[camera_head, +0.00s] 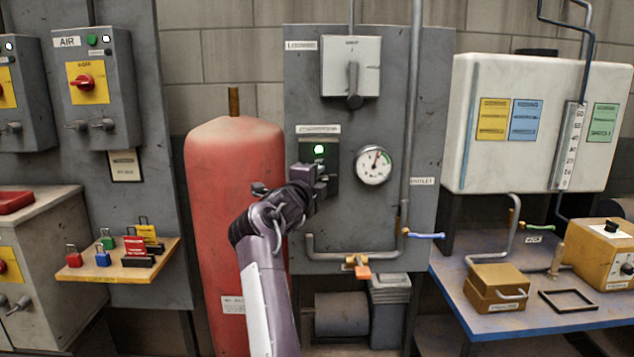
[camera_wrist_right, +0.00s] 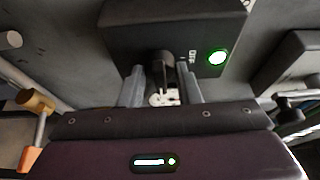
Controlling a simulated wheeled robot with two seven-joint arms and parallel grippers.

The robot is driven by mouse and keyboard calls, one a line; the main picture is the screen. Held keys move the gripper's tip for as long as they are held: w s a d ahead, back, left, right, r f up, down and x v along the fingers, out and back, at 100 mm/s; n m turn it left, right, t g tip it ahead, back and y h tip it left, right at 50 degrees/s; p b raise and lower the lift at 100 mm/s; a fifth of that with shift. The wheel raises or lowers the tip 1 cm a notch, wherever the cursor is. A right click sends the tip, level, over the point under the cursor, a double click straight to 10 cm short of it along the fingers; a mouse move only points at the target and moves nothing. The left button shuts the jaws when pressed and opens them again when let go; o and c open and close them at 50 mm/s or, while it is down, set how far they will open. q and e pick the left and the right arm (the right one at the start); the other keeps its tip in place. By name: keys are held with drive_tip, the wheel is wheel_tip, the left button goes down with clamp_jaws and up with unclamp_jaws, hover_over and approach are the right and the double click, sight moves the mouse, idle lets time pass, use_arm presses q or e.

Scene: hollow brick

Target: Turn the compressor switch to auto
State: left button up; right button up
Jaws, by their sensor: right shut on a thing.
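The compressor switch box (camera_head: 331,152) is dark, with a lit green lamp (camera_head: 319,150), on the grey middle panel below a white label. My right gripper (camera_head: 322,178) is at the lower part of this box and hides the switch knob in the head view. In the right wrist view, the black knob (camera_wrist_right: 161,66) sits between the two grey fingers of my right gripper (camera_wrist_right: 160,90), which is shut on it. Printed letters that look like OFF stand beside the knob, near the green lamp (camera_wrist_right: 217,58). The knob's exact setting is hard to read. My left gripper is not in view.
A pressure gauge (camera_head: 373,165) is close to the right of the switch box. A red tank (camera_head: 225,210) stands left, beside my right arm. A grey switch box with a lever (camera_head: 351,67) is above. A pipe with an orange-handled valve (camera_head: 361,270) runs below.

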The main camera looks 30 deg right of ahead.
drive_tip(key=shift+f, duration=0.1)
idle(0.4)
drive_tip(key=o, duration=1)
